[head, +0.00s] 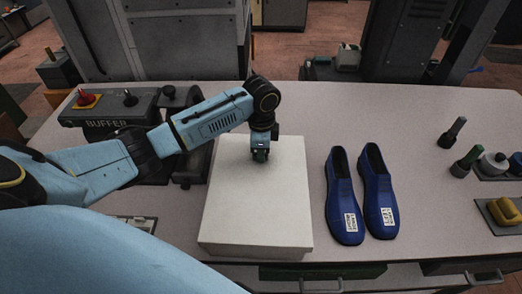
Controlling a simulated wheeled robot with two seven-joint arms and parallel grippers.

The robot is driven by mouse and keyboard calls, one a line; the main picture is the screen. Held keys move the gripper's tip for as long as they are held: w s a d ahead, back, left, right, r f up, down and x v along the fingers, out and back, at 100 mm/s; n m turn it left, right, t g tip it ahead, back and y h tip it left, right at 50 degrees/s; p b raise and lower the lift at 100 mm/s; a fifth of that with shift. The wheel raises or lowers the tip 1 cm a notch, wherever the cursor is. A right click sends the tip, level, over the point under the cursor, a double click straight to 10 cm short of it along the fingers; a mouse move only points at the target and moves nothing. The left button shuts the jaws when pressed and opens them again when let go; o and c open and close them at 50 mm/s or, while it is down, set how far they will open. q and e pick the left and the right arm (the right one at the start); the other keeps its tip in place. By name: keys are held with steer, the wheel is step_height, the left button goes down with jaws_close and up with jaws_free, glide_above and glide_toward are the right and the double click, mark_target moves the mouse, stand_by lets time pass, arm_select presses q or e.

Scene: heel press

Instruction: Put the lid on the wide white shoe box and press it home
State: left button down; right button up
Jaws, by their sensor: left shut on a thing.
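The wide white shoe box (257,252) stands on the table in front of me. Its flat white lid (255,205) covers the top, and a thin line runs along the near side under the lid's edge. I cannot tell how tightly it sits. My left gripper (261,157) points down over the far middle of the lid, at or very near its surface. It is shut on a small dark green thing, mostly hidden between the fingers. My right gripper is not in view.
Two blue shoes with white labels, one (343,200) beside the other (379,195), stand right of the box. A buffer machine (105,112) stands at the left.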

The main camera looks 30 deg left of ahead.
arm_select(q)
steer(key=shift+s+f, duration=0.1)
steer(key=shift+f, duration=0.1)
steer(key=c, duration=1.4)
jaws_free()
steer(key=shift+r, duration=0.1)
steer(key=o, duration=0.4)
steer(key=shift+o, duration=0.2)
steer(key=shift+r, duration=0.1)
steer(key=shift+r, duration=3.4)
